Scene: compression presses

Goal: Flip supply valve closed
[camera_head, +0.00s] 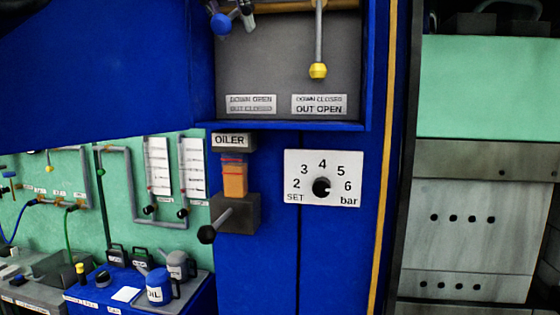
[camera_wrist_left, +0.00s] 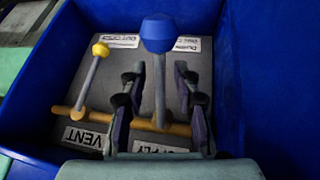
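The supply valve lever has a blue knob (camera_head: 221,23), also large in the left wrist view (camera_wrist_left: 157,33). It appears to stick outward from the brown pipe (camera_wrist_left: 133,119), nearer the wrist camera than the yellow knob. My left gripper (camera_head: 243,12) is at the top of the recess beside the blue knob. In the left wrist view its fingers (camera_wrist_left: 160,70) are spread on both sides of the blue-knobbed lever, with gaps. The SUPPLY label (camera_wrist_left: 160,148) is partly hidden by the gripper. The label under this lever reads "DOWN OPEN, OUT CLOSED" (camera_head: 251,104). My right gripper is not visible.
The vent lever with a yellow knob (camera_head: 318,70) hangs down at the right of the recess. The blue recess walls (camera_wrist_left: 232,60) stand close around the gripper. Below are the oiler (camera_head: 234,180) and a pressure dial (camera_head: 321,187).

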